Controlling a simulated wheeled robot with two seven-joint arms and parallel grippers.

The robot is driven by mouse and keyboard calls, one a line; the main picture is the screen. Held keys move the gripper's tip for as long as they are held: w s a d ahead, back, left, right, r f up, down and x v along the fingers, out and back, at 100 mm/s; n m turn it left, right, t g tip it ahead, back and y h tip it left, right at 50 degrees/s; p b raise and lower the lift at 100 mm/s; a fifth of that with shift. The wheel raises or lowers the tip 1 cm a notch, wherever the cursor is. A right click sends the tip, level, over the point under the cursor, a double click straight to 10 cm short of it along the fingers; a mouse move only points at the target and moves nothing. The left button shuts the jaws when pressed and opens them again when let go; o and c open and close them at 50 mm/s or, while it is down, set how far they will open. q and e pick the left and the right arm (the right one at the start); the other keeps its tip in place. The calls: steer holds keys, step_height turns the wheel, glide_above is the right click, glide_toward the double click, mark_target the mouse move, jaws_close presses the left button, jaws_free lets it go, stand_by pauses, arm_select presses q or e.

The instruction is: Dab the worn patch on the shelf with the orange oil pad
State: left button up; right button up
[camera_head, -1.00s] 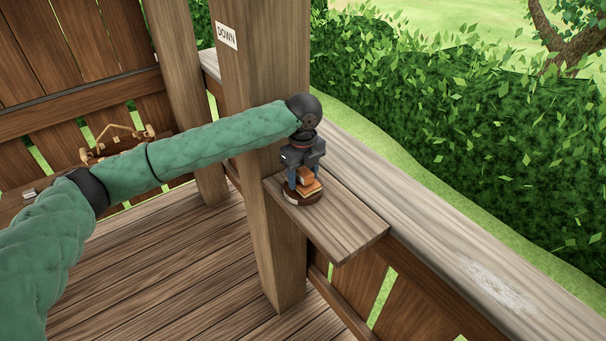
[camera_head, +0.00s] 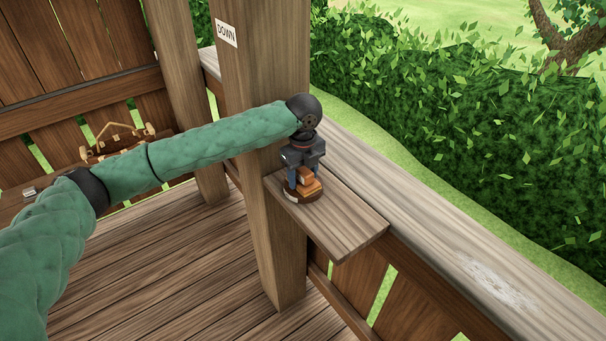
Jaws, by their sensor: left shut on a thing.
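My left gripper (camera_head: 304,179) is shut on the orange oil pad (camera_head: 309,188), a small block with a brown-orange grip on top. The pad is low over a round dark brown dish (camera_head: 290,195) on the small side board; I cannot tell whether they touch. The fingers partly hide the pad and dish. A pale, whitish worn patch (camera_head: 495,284) shows on the long wooden shelf (camera_head: 420,216) at the lower right, well apart from the gripper. My right gripper is not in view.
The small side board (camera_head: 342,219) is bare in front of the dish. A thick post (camera_head: 263,150) with a "DOWN" sign (camera_head: 227,33) stands just left of the gripper. A brown carrier with a handle (camera_head: 118,142) is at the left. The shelf between board and patch is clear.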

mark_target(303, 169)
arm_select(q)
steer(key=shift+f, duration=0.1)
steer(key=shift+r+p, duration=0.7)
steer(key=shift+r, duration=0.1)
steer(key=shift+r+p, duration=2.15)
steer(key=shift+r, duration=0.6)
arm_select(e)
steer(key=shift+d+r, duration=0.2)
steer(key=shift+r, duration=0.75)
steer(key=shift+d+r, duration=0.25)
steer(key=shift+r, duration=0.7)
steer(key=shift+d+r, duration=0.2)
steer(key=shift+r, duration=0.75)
